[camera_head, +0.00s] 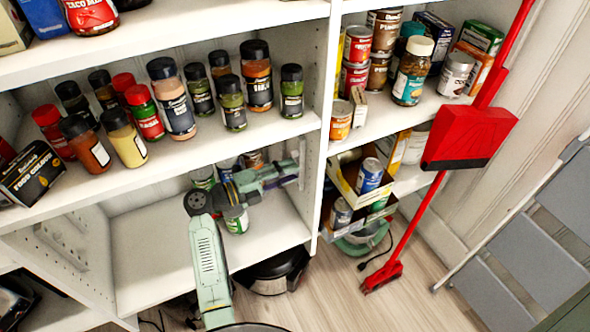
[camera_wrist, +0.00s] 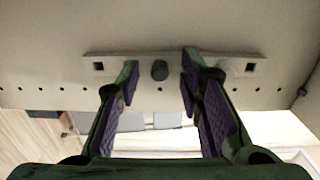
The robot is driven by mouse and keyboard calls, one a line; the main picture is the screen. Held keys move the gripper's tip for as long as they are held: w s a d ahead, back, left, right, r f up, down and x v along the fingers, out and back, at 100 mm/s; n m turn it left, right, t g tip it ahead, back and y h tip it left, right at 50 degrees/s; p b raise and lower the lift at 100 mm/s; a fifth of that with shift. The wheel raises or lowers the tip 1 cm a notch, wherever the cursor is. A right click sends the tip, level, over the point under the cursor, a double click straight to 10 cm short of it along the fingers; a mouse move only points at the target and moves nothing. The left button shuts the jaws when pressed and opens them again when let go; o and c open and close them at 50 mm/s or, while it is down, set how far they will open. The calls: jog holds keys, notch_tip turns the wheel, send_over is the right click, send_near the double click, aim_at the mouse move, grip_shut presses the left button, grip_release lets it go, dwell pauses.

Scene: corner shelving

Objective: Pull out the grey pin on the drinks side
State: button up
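A short dark grey pin (camera_wrist: 160,71) sticks out from the middle of a pale bracket plate on the shelving panel in the wrist view. My gripper (camera_wrist: 159,79) is open, with one finger on each side of the pin and a gap on both sides. The fingertips have purple pads. In the head view my gripper (camera_head: 292,170) is inside the lower compartment, close to the upright divider (camera_head: 317,130). The pin cannot be made out in the head view.
Jars and spice bottles stand on the shelf (camera_head: 215,146) above my arm. Several cans (camera_head: 202,177) stand in the lower compartment behind my arm. Right of the divider are cans and an open carton (camera_head: 345,190). A red broom and dustpan (camera_head: 468,138) lean at the right.

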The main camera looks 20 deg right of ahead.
jog(key=shift+c, duration=0.5)
grip_shut()
dwell(0.5)
jog(key=a+b, duration=0.1)
jog(key=a, duration=0.5)
dwell(1.0)
dwell(0.3)
